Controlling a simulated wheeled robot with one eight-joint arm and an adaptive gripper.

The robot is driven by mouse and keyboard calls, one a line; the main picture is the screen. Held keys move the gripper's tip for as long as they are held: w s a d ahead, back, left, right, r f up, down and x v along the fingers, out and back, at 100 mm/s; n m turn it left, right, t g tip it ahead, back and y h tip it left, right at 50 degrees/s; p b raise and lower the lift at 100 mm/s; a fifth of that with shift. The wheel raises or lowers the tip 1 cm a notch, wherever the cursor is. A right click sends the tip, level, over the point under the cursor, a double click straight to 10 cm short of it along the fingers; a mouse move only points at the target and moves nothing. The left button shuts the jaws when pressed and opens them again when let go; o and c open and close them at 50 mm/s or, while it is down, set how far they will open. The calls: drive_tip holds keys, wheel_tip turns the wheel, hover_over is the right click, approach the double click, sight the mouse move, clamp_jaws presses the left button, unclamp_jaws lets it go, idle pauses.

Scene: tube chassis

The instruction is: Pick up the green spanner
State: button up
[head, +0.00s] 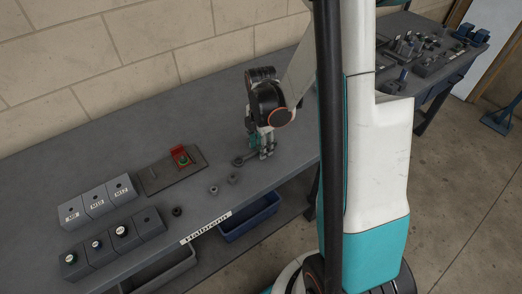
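My gripper (262,154) points down at the table top, right of the middle of the bench. Its fingers are small and partly overlap in this view, so I cannot tell whether they are open or shut. A dark grey spanner-like piece with a ring end (238,161) lies on the bench at the left of the fingertips, and its other end is hidden by them. A small green-teal patch shows at the fingers; I cannot tell whether it is a green spanner or part of my gripper. No other green spanner is clearly visible.
A dark plate (157,179) holds a red fixture (180,154) with a green piece. Small nuts (214,190) lie nearby. Grey labelled blocks (97,202) stand at the left. A blue bin (250,216) hangs below the front edge. The wall runs behind; the bench's back is clear.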

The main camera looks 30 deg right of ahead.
clamp_jaws()
drive_tip(key=shift+r, duration=0.1)
